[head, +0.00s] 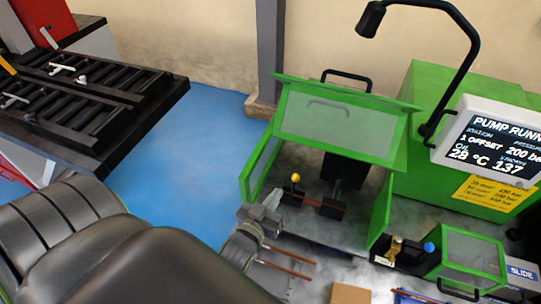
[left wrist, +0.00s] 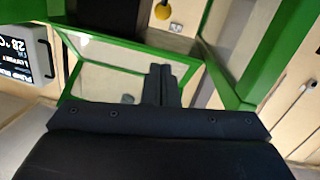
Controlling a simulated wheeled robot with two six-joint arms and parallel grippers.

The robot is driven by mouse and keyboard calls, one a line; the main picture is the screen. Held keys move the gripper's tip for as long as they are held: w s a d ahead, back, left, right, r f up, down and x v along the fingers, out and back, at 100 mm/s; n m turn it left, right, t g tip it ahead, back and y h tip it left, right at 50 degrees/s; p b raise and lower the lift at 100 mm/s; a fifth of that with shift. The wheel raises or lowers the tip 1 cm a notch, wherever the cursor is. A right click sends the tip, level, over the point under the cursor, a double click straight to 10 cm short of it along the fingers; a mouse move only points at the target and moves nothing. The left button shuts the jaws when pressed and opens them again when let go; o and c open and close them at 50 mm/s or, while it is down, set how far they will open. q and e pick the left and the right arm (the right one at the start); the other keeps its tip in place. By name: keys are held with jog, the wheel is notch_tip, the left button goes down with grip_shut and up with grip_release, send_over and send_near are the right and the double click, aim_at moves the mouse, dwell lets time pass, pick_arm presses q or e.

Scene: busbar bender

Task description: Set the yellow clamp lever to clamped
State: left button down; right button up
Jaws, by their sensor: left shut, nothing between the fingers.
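The clamp lever's yellow knob (head: 295,177) stands up inside the green-framed bender bay, at the left of the dark tooling. The knob also shows at the top of the left wrist view (left wrist: 162,10). My left gripper (head: 270,202) is at the front left of the bay, below and left of the knob in the head view. Its fingers are together and empty in the left wrist view (left wrist: 162,82). The gripper appears apart from the knob. The lower part of the lever is hard to make out. My right gripper is not in view.
A clear guard (head: 340,125) in a green frame is raised above the bay. Copper bars (head: 288,270) lie in front, near my left wrist. A blue-knobbed lever (head: 429,247) and a smaller green guard (head: 470,255) stand right. The screen (head: 490,140) reads pump running.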

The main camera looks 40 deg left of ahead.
aim_at(293, 188)
pick_arm(q)
jog(key=w+f+b, duration=0.3)
jog(key=w+b, duration=0.3)
jog(key=w, duration=0.2)
jog(key=shift+w+a+f+b, duration=0.25)
jog(key=shift+f+b, duration=0.1)
jog(key=shift+f, duration=0.05)
